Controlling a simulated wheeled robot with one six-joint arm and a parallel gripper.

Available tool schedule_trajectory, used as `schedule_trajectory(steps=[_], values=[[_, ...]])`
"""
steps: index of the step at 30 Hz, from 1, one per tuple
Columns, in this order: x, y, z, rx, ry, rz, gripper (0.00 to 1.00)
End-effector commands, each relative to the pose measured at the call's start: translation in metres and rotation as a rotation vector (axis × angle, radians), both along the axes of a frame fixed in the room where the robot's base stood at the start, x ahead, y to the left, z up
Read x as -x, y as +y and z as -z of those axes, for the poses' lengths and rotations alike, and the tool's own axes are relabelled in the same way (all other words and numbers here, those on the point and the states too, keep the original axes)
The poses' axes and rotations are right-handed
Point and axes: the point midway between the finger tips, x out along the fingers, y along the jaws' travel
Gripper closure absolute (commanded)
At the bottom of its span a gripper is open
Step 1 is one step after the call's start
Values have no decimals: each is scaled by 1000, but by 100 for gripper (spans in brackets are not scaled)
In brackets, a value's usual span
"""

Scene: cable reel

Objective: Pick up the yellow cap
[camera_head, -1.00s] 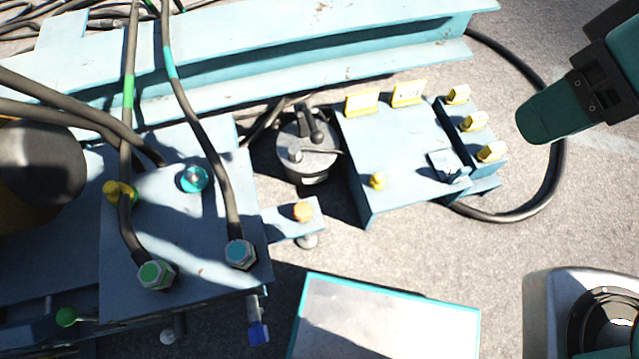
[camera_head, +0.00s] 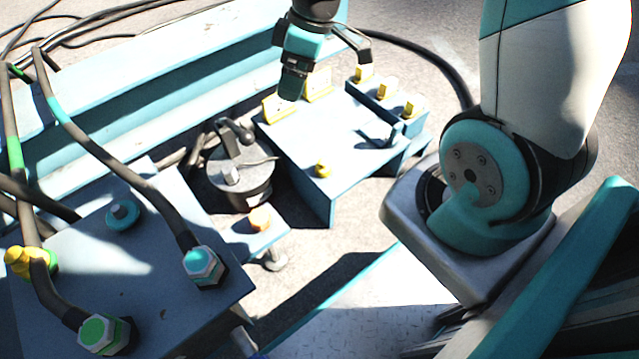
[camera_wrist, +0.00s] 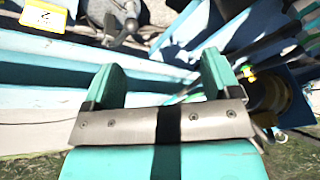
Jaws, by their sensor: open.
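Two yellow pieces could be the cap, and I cannot tell which. A yellow, cap-like fitting (camera_head: 18,262) sits on the blue box at the far left, beside a black cable. My gripper (camera_head: 293,82) hangs above the bench's back edge, near the yellow plates and apart from both pieces. In the wrist view my gripper (camera_wrist: 162,78) has its teal fingers spread with nothing between them. A small yellow piece (camera_wrist: 248,72) at the right there is too small to identify.
A grey round device with a black lever (camera_head: 240,175) stands left of the bench (camera_head: 345,125). Yellow blocks (camera_head: 388,88) line the bench's right side. Thick cables (camera_head: 110,165) cross the left side. A teal beam (camera_head: 150,70) runs along the back. An orange knob (camera_head: 261,217) is in front.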

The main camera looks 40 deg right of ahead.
Motion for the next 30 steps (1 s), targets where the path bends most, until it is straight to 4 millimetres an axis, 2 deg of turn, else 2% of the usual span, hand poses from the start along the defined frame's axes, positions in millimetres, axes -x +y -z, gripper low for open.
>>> schedule_trajectory(steps=[1,3,6,9,12,15,24,30], values=[[-11,-28,66,13,-5,-12,17],[-20,-62,118,39,-30,-51,17],[-24,-99,178,71,-54,-104,17],[-22,-123,217,94,-71,-144,17],[-19,-134,238,107,-78,-169,17],[-20,-136,254,111,-80,-180,17],[-30,-120,320,111,-81,-182,17],[-35,-112,350,112,-82,-181,17]])
